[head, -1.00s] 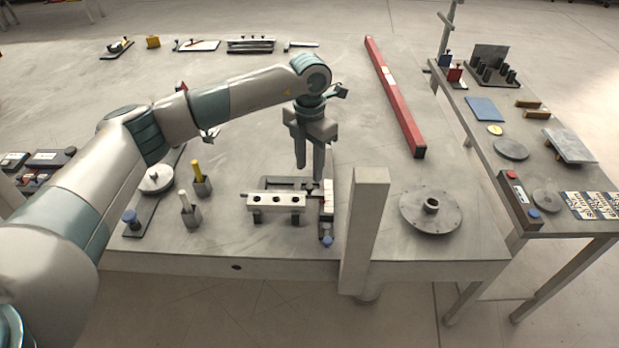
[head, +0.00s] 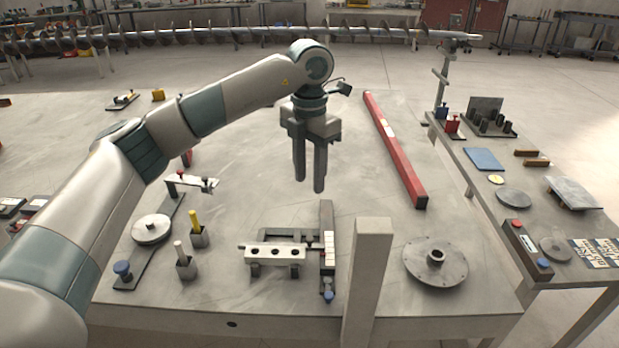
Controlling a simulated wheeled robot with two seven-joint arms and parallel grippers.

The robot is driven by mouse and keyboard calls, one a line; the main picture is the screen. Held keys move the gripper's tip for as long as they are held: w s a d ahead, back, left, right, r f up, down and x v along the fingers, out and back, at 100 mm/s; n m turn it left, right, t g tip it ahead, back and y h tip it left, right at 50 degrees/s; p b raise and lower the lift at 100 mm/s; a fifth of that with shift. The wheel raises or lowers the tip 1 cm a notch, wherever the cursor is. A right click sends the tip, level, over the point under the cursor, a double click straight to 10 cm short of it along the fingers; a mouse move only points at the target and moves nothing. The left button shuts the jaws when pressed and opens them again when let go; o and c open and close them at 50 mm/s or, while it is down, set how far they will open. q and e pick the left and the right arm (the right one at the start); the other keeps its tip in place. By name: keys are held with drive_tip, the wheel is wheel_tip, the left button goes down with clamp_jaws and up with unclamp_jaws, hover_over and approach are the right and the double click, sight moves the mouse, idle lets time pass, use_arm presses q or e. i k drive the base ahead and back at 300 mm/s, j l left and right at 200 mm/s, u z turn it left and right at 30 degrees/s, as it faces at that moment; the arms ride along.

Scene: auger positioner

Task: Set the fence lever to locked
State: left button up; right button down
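My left gripper (head: 309,185) hangs in the air above the table, fingers pointing down. A gap shows between the fingers and nothing is held. Below it in the picture is a fixture: a pale block with dark holes (head: 275,254) beside a dark upright rail (head: 327,220) with a white-and-red strip (head: 329,250) and a blue knob (head: 328,296) at its near end. The gripper is apart from it. At left, a dark bar carries a pale disc (head: 151,229) and a blue knob (head: 123,270). I cannot tell which part is the fence lever. My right gripper is out of view.
A pale square post (head: 367,275) stands at the front, right of the fixture. A flanged disc (head: 436,262) is farther right. Two small posts, yellow (head: 195,225) and white (head: 181,254), stand left. A long red bar (head: 395,150) lies behind.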

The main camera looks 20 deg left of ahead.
sight(328, 296)
drive_tip(key=k, duration=1)
